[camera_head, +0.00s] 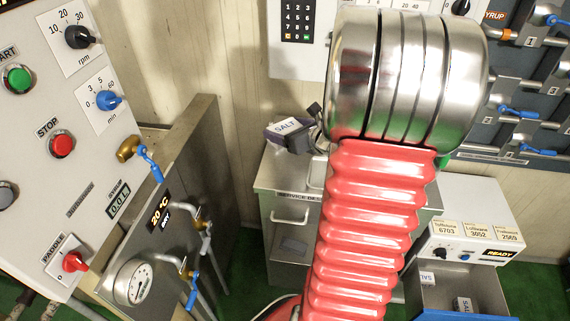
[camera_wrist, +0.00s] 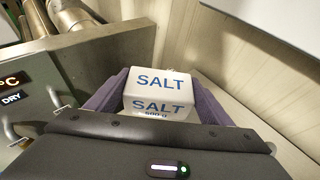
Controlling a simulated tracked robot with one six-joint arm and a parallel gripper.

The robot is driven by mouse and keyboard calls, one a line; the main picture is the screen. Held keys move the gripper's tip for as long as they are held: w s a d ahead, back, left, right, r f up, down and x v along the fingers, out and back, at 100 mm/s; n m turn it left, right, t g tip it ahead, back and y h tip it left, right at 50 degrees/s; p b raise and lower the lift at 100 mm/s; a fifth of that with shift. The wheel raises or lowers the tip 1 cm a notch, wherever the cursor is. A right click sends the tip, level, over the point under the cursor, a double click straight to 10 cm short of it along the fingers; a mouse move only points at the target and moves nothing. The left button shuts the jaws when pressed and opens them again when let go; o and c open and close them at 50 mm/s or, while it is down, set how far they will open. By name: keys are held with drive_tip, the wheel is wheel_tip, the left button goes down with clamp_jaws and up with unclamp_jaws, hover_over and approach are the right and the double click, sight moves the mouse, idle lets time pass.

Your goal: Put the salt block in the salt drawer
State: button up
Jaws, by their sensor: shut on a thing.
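The salt block is white with blue SALT lettering. In the wrist view the salt block (camera_wrist: 160,80) sits between the two purple fingers of my gripper (camera_wrist: 157,98). In the head view my gripper (camera_head: 289,138) is shut on the salt block (camera_head: 288,126), held above the service desk and left of my arm. My arm covers part of the area between the block and the drawer.
The grey service desk (camera_head: 289,190) stands below my gripper. A box with a READY display (camera_head: 496,254) is above the open drawer. On the left are a control panel (camera_head: 62,110) and a tank with a gauge (camera_head: 133,282). Pipes with blue valves (camera_head: 520,112) line the right wall.

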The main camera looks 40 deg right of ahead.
drive_tip(key=shift+d, duration=0.1)
drive_tip(key=shift+s+f, duration=0.15)
drive_tip(key=shift+f, duration=0.3)
hover_over(287, 164)
drive_tip(key=shift+f, duration=2.4)
drive_tip(key=shift+f, duration=0.1)
drive_tip(key=shift+f, duration=2)
drive_tip(key=o, duration=1.5)
drive_tip(key=shift+f, duration=0.1)
